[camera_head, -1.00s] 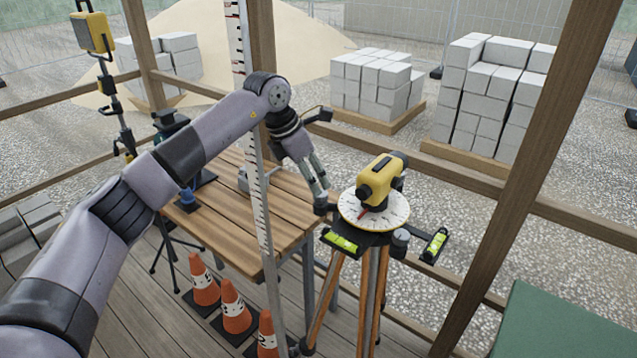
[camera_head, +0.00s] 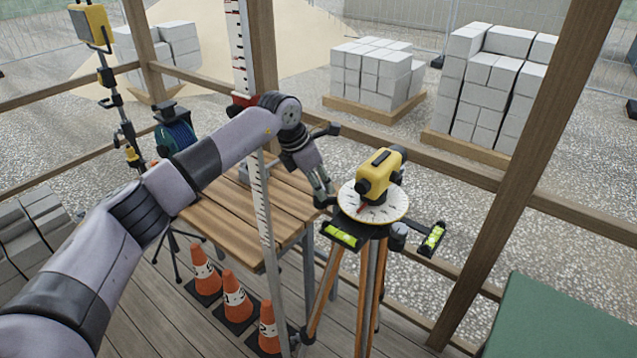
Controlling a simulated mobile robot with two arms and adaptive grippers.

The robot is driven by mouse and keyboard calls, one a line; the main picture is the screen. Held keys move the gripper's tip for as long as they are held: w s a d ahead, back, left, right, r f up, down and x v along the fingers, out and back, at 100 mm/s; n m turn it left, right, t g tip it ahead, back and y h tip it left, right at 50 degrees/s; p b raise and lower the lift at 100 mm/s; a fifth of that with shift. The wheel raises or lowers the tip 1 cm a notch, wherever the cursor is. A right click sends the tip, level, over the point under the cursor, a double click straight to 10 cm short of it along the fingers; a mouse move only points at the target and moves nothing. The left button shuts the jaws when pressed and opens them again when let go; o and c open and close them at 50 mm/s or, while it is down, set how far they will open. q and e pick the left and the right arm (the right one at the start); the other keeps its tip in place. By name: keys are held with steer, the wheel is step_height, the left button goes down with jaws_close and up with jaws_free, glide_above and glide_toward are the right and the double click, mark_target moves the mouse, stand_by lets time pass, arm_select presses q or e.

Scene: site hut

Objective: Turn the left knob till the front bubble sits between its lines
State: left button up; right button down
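The yellow level instrument (camera_head: 378,174) sits on a white round dial (camera_head: 392,212) on top of a wooden-legged tripod (camera_head: 369,290). The front vial (camera_head: 341,235), bright green, is at the front left of the tripod head. Its bubble is too small to place against the lines. A second green vial (camera_head: 433,238) sticks out to the right. A grey right knob (camera_head: 398,234) shows below the dial. My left gripper (camera_head: 325,197) points down at the left edge of the head, at the left knob, which its fingertips largely hide. Whether they grip it is unclear. My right gripper is out of view.
A wooden table (camera_head: 233,222) stands left of the tripod. A white graduated staff (camera_head: 263,215) rises in front of it. Orange cones (camera_head: 236,298) stand on the floor below. A wooden post (camera_head: 520,170) and a green surface (camera_head: 555,318) are on the right.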

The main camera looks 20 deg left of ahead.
arm_select(q)
steer(key=c, duration=0.6)
steer(key=n+t+y+b, duration=0.1)
steer(key=n+b, duration=0.2)
steer(key=shift+d+f, duration=0.1)
steer(key=shift+f, duration=0.1)
steer(key=n+y+b, duration=0.1)
steer(key=n+b, duration=0.1)
steer(key=n, duration=0.1)
steer(key=shift+d, duration=0.1)
steer(key=n+y+b, duration=0.1)
steer(key=n+b, duration=0.3)
steer(key=shift+d+n+y, duration=0.1)
steer(key=shift+n+y, duration=0.2)
steer(key=shift+y, duration=0.1)
steer(key=shift+r+n+y+b, duration=0.1)
steer(key=shift+n+y+b, duration=0.45)
steer(key=shift+n, duration=0.6)
steer(key=shift+r+n+y+b, duration=0.1)
steer(key=shift+n+y+b, duration=0.25)
steer(key=shift+n+b, duration=0.6)
steer(key=shift+n, duration=0.4)
